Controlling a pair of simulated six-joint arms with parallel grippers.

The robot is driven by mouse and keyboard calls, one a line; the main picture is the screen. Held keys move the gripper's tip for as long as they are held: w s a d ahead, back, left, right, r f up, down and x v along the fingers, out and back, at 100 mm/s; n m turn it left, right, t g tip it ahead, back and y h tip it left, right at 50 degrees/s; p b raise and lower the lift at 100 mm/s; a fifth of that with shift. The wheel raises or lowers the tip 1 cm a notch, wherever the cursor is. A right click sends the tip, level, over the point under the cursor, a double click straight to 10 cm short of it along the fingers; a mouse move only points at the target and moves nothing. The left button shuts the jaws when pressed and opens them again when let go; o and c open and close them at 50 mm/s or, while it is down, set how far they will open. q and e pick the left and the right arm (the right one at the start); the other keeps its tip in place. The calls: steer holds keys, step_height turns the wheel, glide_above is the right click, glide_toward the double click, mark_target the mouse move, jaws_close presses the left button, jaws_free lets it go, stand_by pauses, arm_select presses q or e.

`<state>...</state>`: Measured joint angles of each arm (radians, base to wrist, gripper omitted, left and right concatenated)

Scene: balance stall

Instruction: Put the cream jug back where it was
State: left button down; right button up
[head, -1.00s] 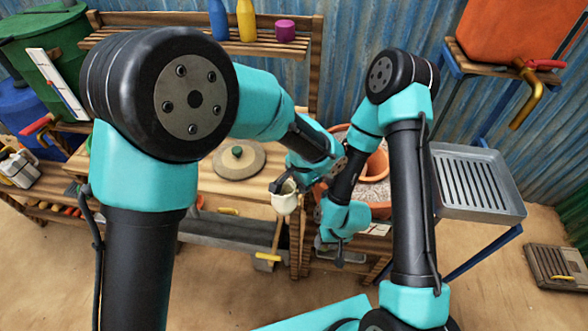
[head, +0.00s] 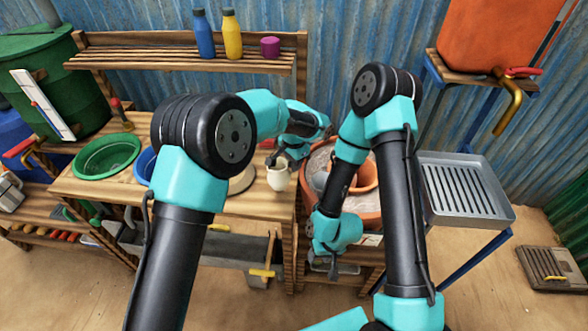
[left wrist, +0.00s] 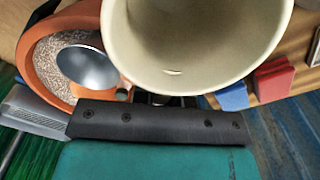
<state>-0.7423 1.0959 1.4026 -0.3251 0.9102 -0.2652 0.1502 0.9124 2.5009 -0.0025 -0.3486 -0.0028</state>
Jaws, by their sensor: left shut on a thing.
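The cream jug (head: 278,178) is at the right end of the wooden bench, near its front edge. It looks upright; I cannot tell whether its base touches the bench. My left gripper (head: 277,161) is shut on it from the far side. In the left wrist view, the jug's wide open mouth (left wrist: 200,45) fills the top middle, and the fingers are mostly hidden behind it. My right gripper (head: 334,268) hangs low in front of the terracotta tub, away from the jug. Its fingers are too small to tell open from shut.
The terracotta tub (left wrist: 37,50) of grit, with a metal bowl (left wrist: 86,68), stands right of the bench. Red (left wrist: 272,80) and blue (left wrist: 231,96) blocks lie near the jug. A green basin (head: 108,157) is at the bench's left. A slatted grey tray (head: 487,217) stands at right.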

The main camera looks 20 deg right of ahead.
arm_select(q)
steer(key=shift+w+d, duration=0.1)
steer(key=shift+w, duration=0.05)
steer(key=shift+w+f, duration=0.15)
steer(key=shift+f, duration=1.6)
steer(key=shift+f, duration=0.2)
steer(key=c, duration=1.1)
jaws_free()
steer(key=shift+c, duration=0.2)
steer(key=shift+r, duration=0.1)
step_height(320, 180, up, 12)
steer(key=shift+r, duration=0.1)
